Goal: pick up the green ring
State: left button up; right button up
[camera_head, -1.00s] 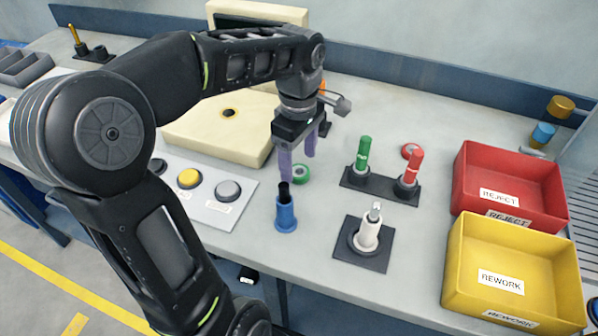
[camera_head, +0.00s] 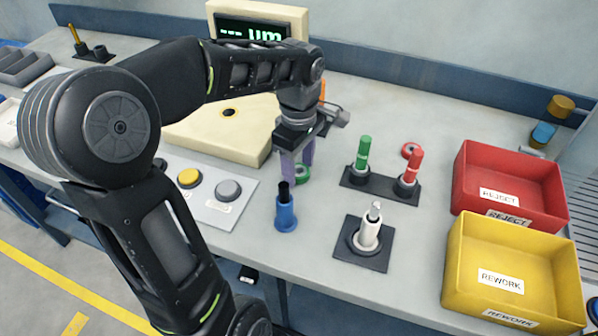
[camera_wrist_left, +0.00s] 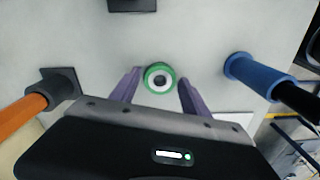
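The green ring (camera_head: 302,174) lies flat on the grey table, partly hidden behind my left gripper's finger in the head view. In the left wrist view the green ring (camera_wrist_left: 159,77) has a white inner part and shows between the fingertips. My left gripper (camera_head: 296,170) points down with its purple fingers apart and nothing held. In the left wrist view, the left gripper's fingers (camera_wrist_left: 160,92) stand on either side of the ring with gaps. I cannot tell the exact height of the fingertips above the table. My right gripper is not in view.
A blue cylinder (camera_head: 286,214) with a black top stands just in front of the left gripper. A green peg (camera_head: 363,155) and a red peg (camera_head: 412,166) stand on black bases to the right. Red (camera_head: 512,216) and yellow (camera_head: 520,240) bins are farther right. An orange rod (camera_wrist_left: 30,105) stands close by.

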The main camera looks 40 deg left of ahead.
pick_arm(q)
jog(key=c, duration=0.9)
jog(key=shift+r+p, duration=0.6)
jog(key=shift+r, duration=4.4)
